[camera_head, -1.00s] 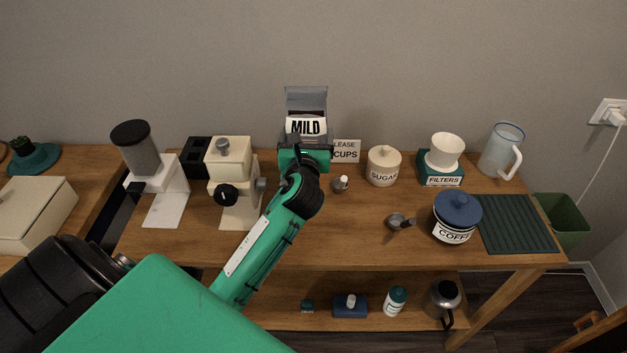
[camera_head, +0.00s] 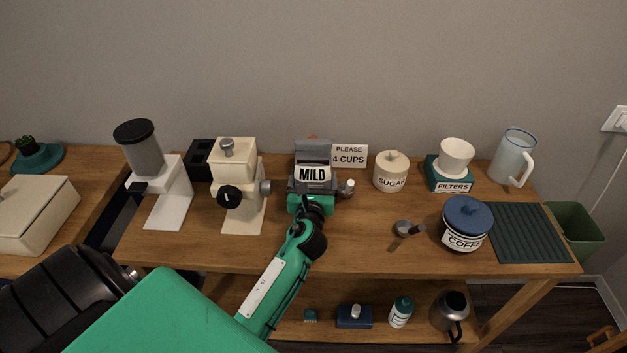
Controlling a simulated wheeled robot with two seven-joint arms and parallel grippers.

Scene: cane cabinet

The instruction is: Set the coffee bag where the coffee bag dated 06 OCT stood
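A grey coffee bag (camera_head: 313,151) with a white MILD label is at the back middle of the wooden table, in front of the wall. My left gripper (camera_head: 312,188) is at its lower front with dark fingers around it, and appears shut on it. The bag looks upright. Its base is hidden by the gripper, so I cannot tell whether it touches the table. No date is readable on it. A small orange-red bit shows just behind its top. My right gripper is not in view.
A PLEASE 4 CUPS sign (camera_head: 349,156) and a small grey-white item (camera_head: 347,187) are close right of the bag. The cream grinder (camera_head: 240,165) stands left. Sugar jar (camera_head: 391,172), scoop (camera_head: 404,228) and coffee jar (camera_head: 466,222) are further right.

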